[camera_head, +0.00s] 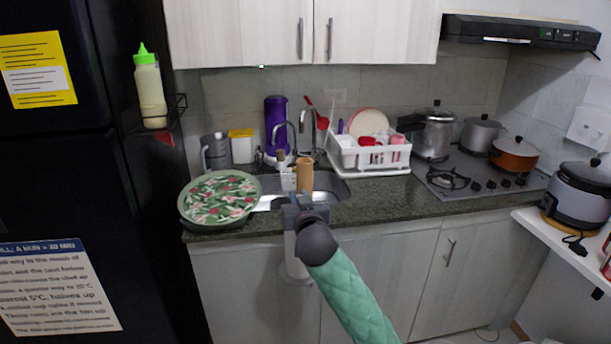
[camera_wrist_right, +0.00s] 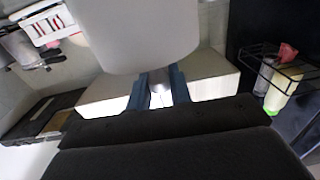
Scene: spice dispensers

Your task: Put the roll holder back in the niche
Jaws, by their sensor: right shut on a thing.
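My right gripper (camera_head: 294,203) is in front of the sink, at the counter's front edge. It is shut on what looks like the roll holder (camera_head: 292,250), a pale upright cylinder with a wider round lower part, hanging in front of the cabinet doors. In the right wrist view a large pale grey cylinder (camera_wrist_right: 137,35) fills the top, and the blue fingers (camera_wrist_right: 161,90) close around a thin bright part below it. The fingers hide much of the grip. I cannot make out a niche. My left gripper is not in view.
A brown cylinder (camera_head: 305,174) stands just behind the gripper by the sink (camera_head: 330,191). A floral round dish (camera_head: 220,198) sits left on the counter. A white dish rack (camera_head: 370,157) and pots are to the right. The black fridge (camera_head: 75,190) stands at left.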

